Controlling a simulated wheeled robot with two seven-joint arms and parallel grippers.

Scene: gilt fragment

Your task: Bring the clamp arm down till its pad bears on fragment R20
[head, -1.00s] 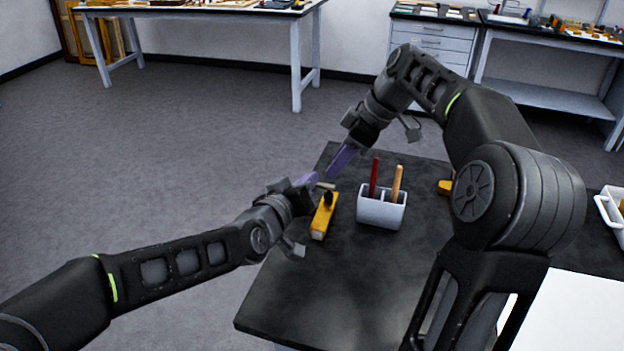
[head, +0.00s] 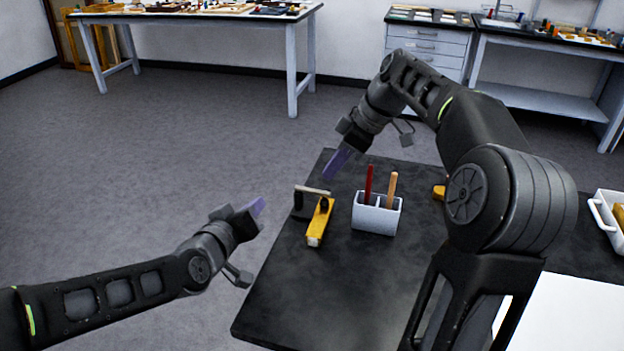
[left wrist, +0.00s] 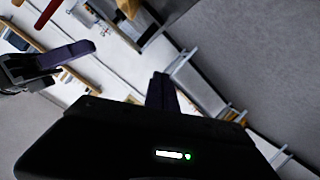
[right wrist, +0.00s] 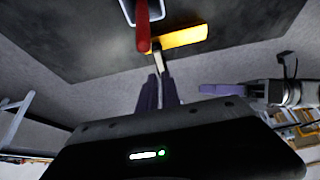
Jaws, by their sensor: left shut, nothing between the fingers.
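The clamp stands near the left edge of the dark bench, with a dark upright (head: 301,206) and a pale clamp arm (head: 313,190). The arm lies roughly level, reaching over the far end of a yellow-gilt fragment (head: 317,228). A black pad (head: 324,203) beneath its tip appears to meet the fragment's top; exact contact is too small to confirm. No R20 label is readable. My left gripper (head: 257,207) is shut and empty, left of the clamp, clear of it. My right gripper (head: 337,166) is above and behind the clamp; its finger gap is unclear.
A white holder (head: 376,216) with a red-handled and a wooden-handled tool stands right of the fragment. A yellow piece (head: 438,192) lies farther right, partly behind my right arm. The bench front (head: 320,300) is clear. A white tray (head: 606,208) is at far right.

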